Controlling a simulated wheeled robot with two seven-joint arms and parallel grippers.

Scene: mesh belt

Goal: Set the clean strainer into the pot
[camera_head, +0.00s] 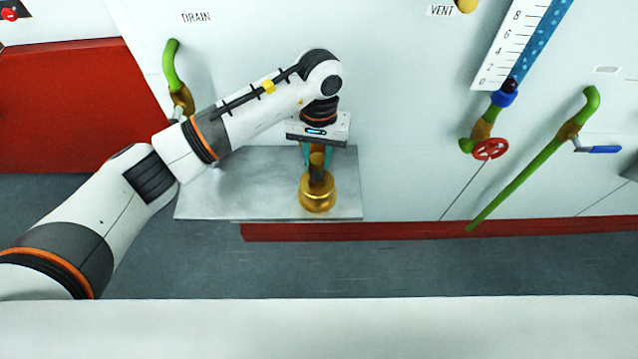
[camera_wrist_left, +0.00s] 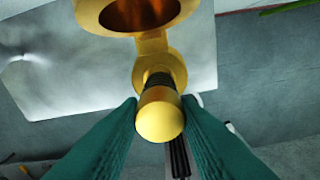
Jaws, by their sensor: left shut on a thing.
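My left gripper (camera_head: 318,165) points down over the metal shelf. Its teal fingers (camera_wrist_left: 160,125) are shut on a gold piece with a rounded end and a dark ribbed band, which I take for the strainer (camera_wrist_left: 160,115). In the head view the strainer (camera_head: 317,158) shows upright between the fingers. The round gold pot (camera_head: 317,197) stands on the shelf just below it in the picture. In the left wrist view the pot (camera_wrist_left: 95,15) shows a wide opening at the top edge. The strainer appears beside this opening; whether they touch I cannot tell. My right gripper is out of view.
The grey shelf (camera_head: 230,195) has bare room left of the pot. A green drain pipe (camera_head: 171,65) rises behind my arm. To the right are a red valve wheel (camera_head: 490,149), a long green pipe (camera_head: 520,180) and a blue lever (camera_head: 604,149).

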